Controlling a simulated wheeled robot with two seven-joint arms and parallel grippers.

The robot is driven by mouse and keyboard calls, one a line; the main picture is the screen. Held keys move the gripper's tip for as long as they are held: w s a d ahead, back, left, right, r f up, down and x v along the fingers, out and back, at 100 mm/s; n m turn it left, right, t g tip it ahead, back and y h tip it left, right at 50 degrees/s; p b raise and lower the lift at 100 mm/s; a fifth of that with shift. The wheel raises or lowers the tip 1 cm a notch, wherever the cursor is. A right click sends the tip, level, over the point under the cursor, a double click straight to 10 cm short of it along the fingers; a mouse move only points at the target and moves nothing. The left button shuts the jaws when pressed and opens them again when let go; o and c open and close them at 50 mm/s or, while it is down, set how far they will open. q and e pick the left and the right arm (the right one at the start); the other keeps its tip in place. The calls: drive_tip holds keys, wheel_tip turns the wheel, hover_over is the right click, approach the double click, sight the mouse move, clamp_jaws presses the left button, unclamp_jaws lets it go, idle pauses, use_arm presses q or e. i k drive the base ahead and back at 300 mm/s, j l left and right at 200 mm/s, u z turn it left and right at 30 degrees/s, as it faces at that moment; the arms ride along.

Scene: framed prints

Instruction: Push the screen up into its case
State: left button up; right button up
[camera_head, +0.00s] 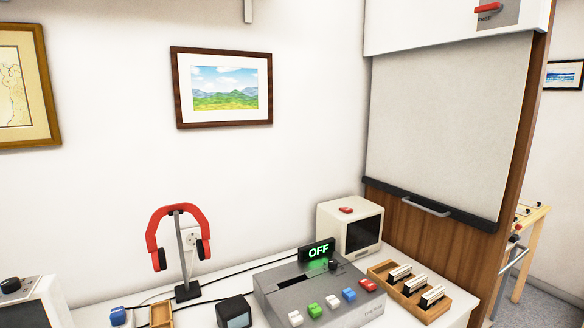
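The screen (446,130) is a pale sheet hanging down from its white case (455,28) at the upper right. Its lower edge is a dark bar (470,216) with a grey handle (425,207). The screen is pulled well down, and brown wood panelling shows below and to the right of it. A red lever (488,8) on a grey plate is at the case's top right, cut by the picture edge. Neither of my grippers is in view.
Below the screen stands a white desk (408,316) with a small monitor (350,230), a grey button box (310,290) with an OFF sign, a wooden tray (436,307) and red headphones (177,215) on a stand. The wall space before the screen looks clear.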

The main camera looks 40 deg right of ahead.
sight(444, 119)
drive_tip(key=z, duration=2.15)
